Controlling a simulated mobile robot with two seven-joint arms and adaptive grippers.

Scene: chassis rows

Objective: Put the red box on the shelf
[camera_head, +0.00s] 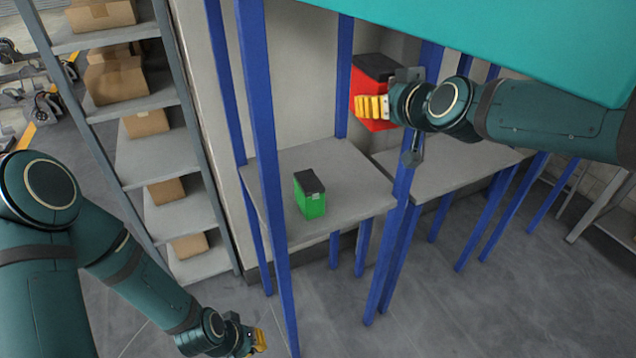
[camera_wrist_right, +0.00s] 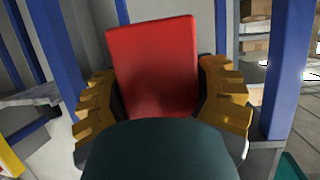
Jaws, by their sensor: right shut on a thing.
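The red box (camera_head: 368,92), with a black top, is held in my right gripper (camera_head: 372,107) in front of the blue shelf frame, above the level of the grey shelf board (camera_head: 350,170). In the right wrist view the red box (camera_wrist_right: 155,68) sits between the yellow fingers of the right gripper (camera_wrist_right: 163,105), which is shut on it. The box's lower part is hidden there by my own gripper body. My left gripper (camera_head: 257,341) hangs low at the bottom of the head view, away from the shelf; its finger opening is too small to tell.
A green box (camera_head: 311,196) with a dark top stands on the left grey board. Blue posts (camera_head: 262,130) frame the boards. A second board (camera_head: 440,168) to the right looks clear. A rack with cardboard boxes (camera_head: 117,80) stands at left. A teal panel (camera_head: 530,35) covers the upper right.

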